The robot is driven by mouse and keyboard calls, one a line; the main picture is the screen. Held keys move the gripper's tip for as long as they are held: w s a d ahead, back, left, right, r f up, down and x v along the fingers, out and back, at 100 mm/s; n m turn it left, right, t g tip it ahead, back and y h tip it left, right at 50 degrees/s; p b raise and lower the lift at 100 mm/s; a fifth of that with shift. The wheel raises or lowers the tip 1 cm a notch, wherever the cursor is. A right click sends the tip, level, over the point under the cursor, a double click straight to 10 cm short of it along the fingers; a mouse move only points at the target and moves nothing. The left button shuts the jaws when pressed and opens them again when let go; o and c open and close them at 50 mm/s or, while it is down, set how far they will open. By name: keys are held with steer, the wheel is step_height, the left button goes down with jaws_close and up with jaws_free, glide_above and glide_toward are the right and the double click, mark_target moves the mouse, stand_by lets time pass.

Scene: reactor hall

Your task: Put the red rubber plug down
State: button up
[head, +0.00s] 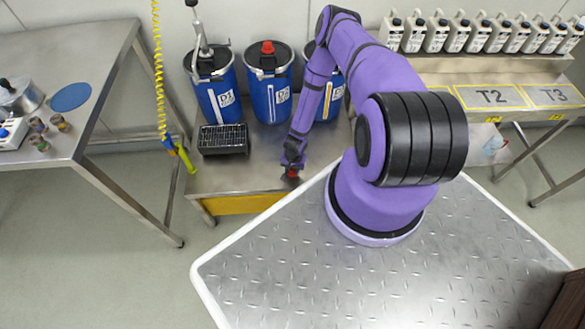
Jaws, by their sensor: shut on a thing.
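The red rubber plug (292,174) is a small red piece at the end of my arm, low over the front part of the steel bench. My gripper (291,169) is shut on it. The gripper hides much of the plug, and I cannot tell whether the plug touches the bench top (262,178). The gripper is right of a black rack and in front of the blue drums.
Blue drums stand behind: one with a pump (213,80), one with a red cap (268,82), one partly behind my arm (332,85). A black rack (223,139) sits on the bench. A yellow coiled hose (157,65) hangs left. Bare bench shows between rack and gripper.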

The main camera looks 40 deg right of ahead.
steer(key=shift+f, duration=0.1)
steer(key=o, duration=1)
steer(key=shift+o, duration=0.2)
